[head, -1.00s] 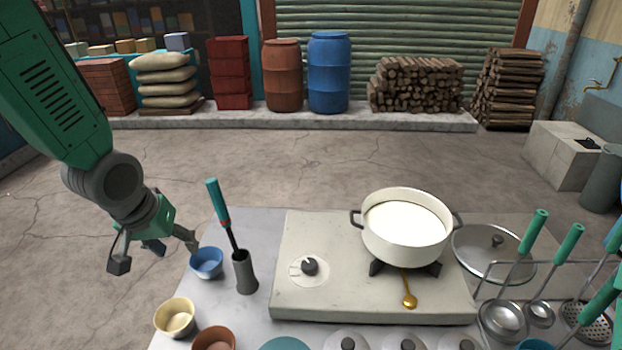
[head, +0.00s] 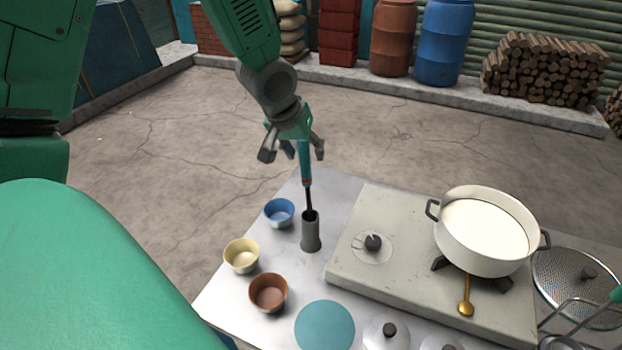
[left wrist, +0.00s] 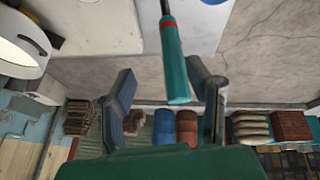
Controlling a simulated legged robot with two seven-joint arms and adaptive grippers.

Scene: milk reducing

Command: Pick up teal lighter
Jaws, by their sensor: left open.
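The teal lighter (head: 305,163) has a teal handle, a red band and a dark thin shaft. It stands upright, its shaft in a grey cylindrical holder (head: 311,236) on the table. My left gripper (head: 292,150) is open above the holder, with its fingers around the top of the teal handle. In the left wrist view the lighter's handle (left wrist: 176,68) reaches in between the two spread fingers (left wrist: 168,100), and I see a gap on both sides. My right gripper is not in view.
Blue (head: 279,212), yellow (head: 241,255) and brown (head: 268,292) bowls stand left of the holder. The space behind the table is open floor.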

